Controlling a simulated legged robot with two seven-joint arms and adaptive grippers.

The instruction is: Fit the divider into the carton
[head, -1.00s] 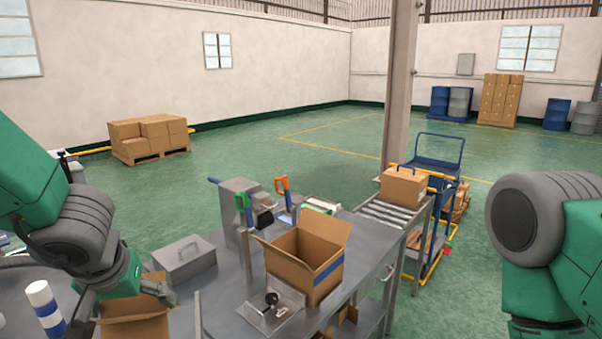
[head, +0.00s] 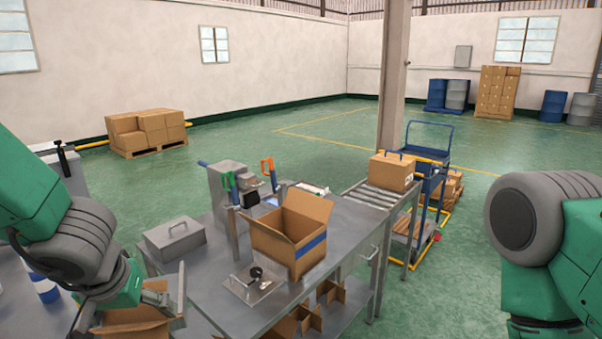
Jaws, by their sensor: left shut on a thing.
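The open carton (head: 289,252), brown with a blue stripe, stands upright on the metal table with its flaps up; its inside is mostly hidden. My left gripper (head: 150,298), at the lower left, is shut on a brown cardboard piece (head: 148,316), well to the left of the carton and apart from it. The gripper partly hides this piece, so I cannot tell its full shape. Crossed cardboard dividers (head: 331,291) lie on the shelf under the table. My right arm shows at the right edge, its gripper out of view.
A grey metal box (head: 175,236) sits at the table's left. A small plate with a black knob (head: 253,285) lies in front. A roller conveyor (head: 376,194) bears a closed carton (head: 391,173).

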